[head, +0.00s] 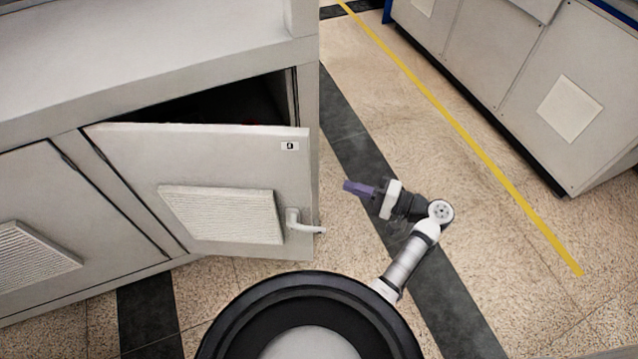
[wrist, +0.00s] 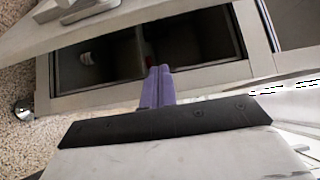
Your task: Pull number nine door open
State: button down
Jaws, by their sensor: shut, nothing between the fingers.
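The cabinet door (head: 210,180) stands ajar at the left of the head view, with a dark gap along its top and a louvred panel on its face. A small label (head: 290,146) is near its upper right corner, too small to read. The door's handle (head: 303,223) is at the right edge. My gripper (head: 348,187) has purple fingers, shut and empty, right of the door's free edge and apart from the handle. In the wrist view the shut fingers (wrist: 161,72) point toward the open cabinet interior (wrist: 190,45), and the door crosses the upper left.
Another louvred door (head: 60,240) stands at the left, closed. Grey cabinets (head: 520,80) line the far right behind a yellow floor line (head: 470,135). The speckled floor between the two cabinet rows is clear around my arm.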

jog(key=a+p, duration=0.3)
jog(key=a, duration=0.6)
jog(key=shift+w, duration=0.2)
jog(key=shift+s, duration=0.1)
